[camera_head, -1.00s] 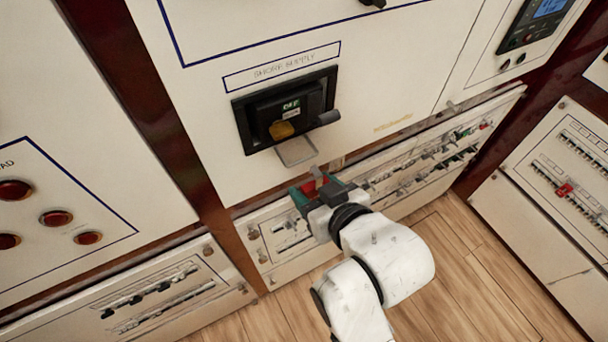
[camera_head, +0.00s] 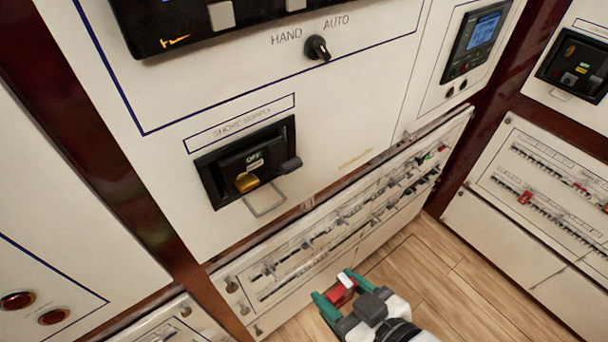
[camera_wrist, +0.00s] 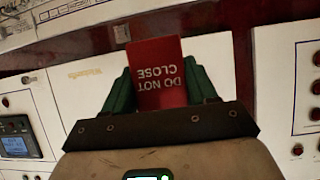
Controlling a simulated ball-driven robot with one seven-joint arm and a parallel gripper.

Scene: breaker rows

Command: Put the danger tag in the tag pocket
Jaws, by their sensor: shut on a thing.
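The danger tag (camera_head: 341,293) is a red card with a white end. My gripper (camera_head: 340,291) is shut on it, its teal fingers on either side. In the wrist view my gripper (camera_wrist: 161,93) holds the tag (camera_wrist: 158,75), and "DO NOT CLOSE" reads upside down. In the head view the tag is in front of the low breaker panel, below and right of the shore supply breaker (camera_head: 248,166). A thin grey frame (camera_head: 264,201) hangs under that breaker; I cannot tell whether it is the tag pocket.
The low panel (camera_head: 330,235) has rows of small breakers. A HAND/AUTO knob (camera_head: 318,47) and a screen unit (camera_head: 482,40) are higher up. Another breaker panel (camera_head: 550,195) stands at the right. The wooden floor (camera_head: 440,280) is clear.

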